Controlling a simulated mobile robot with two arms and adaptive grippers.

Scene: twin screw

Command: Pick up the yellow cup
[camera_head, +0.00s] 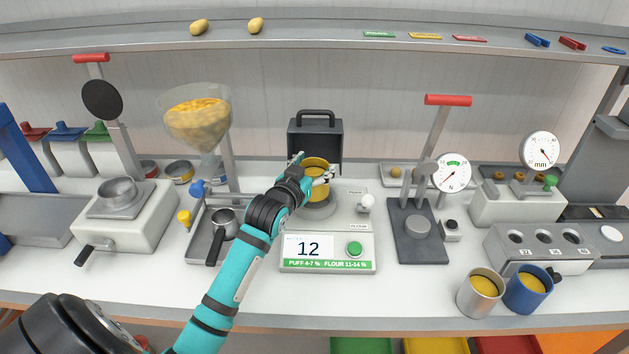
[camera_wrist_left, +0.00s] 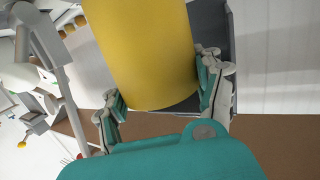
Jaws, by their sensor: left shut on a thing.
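The yellow cup (camera_head: 316,166) is over the round plate of the flour tester, in the middle of the bench in the head view. My left gripper (camera_head: 314,173) is shut around its sides. In the left wrist view the yellow cup (camera_wrist_left: 150,50) fills the top middle, with one finger of my left gripper (camera_wrist_left: 157,92) on each side of it. I cannot tell whether the cup's base touches the plate. My right gripper is not in view.
The flour tester (camera_head: 326,252) shows 12 and has a green button. A dark box with a handle (camera_head: 315,138) stands right behind the cup. A lever press (camera_head: 420,228) stands to the right. A grey cup (camera_head: 480,292) and a blue cup (camera_head: 527,290) stand near the front right edge.

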